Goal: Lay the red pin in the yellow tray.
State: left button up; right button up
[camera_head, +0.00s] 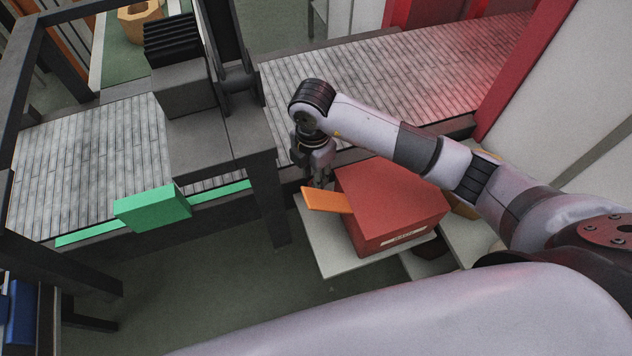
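I cannot make out a red pin or a yellow tray in the head view. My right gripper (318,182) points down beside the left end of a red box (395,205), just above an orange flat piece (328,200). Its fingers are small and dark, so I cannot tell whether they are open or shut, or whether they hold anything. The orange piece sticks out to the left from the red box. The red box stands on a pale grey surface (325,255). My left gripper is not in view.
A grey slatted conveyor (400,75) runs across behind, with a dark machine frame (215,135) over it. A green box (152,208) is at its front edge. A tan ring-like object (141,22) stands at the back left. Red posts and pale panels are at right.

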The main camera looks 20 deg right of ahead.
notch_tip(320, 180, down, 4)
jog(key=shift+d+f+p, duration=0.1)
jog(key=shift+d+p, duration=0.05)
jog(key=shift+p, duration=0.35)
jog(key=shift+c, duration=0.3)
grip_shut()
